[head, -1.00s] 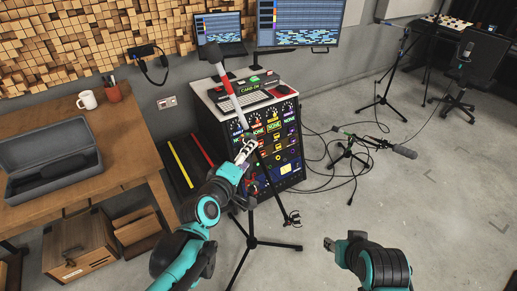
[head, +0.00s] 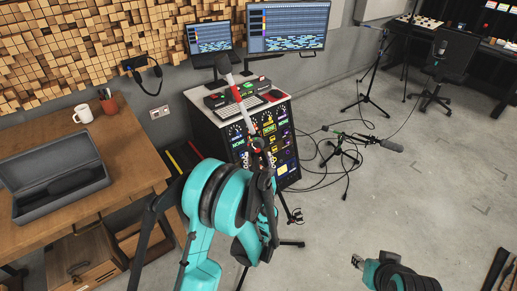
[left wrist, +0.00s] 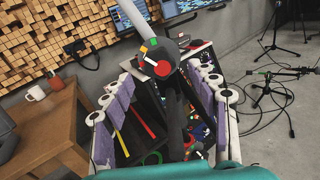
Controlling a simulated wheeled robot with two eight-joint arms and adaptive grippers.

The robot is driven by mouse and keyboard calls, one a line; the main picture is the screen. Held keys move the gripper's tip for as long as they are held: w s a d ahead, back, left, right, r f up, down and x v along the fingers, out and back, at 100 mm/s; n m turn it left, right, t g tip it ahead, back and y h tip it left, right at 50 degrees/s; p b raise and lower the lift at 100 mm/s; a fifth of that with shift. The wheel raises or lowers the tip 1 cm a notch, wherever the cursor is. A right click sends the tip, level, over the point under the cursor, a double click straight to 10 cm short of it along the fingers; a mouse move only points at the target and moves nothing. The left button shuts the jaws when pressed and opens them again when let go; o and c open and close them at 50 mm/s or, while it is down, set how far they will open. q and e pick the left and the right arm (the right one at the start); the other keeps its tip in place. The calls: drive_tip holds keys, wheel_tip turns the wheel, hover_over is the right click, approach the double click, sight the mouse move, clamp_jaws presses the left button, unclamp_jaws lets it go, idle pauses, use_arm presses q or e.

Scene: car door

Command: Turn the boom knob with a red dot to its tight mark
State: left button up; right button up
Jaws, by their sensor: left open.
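The boom knob (left wrist: 165,66) is a dark round knob with a red dot, in the upper middle of the left wrist view. Small green, yellow and red marks show at its upper left. In the head view the boom stand's joint (head: 257,143) shows just above my left gripper (head: 264,170), which my arm largely hides. In the left wrist view my left gripper (left wrist: 163,95) is open, with one purple-padded finger on each side of the knob, apparently apart from it. My right gripper (head: 357,262) is low in the head view, away from the stand; its jaw opening is unclear.
The boom tube (head: 238,95) rises to a grey microphone in front of a rack (head: 236,140) with lit panels. A wooden table (head: 130,150) with an open case stands at left. Another microphone stand (head: 350,143) and cables lie at right.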

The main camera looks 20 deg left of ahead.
sight(257, 150)
use_arm(q)
drive_tip(key=x, duration=0.4)
drive_tip(key=c, duration=1.2)
drive_tip(key=shift+o, duration=0.2)
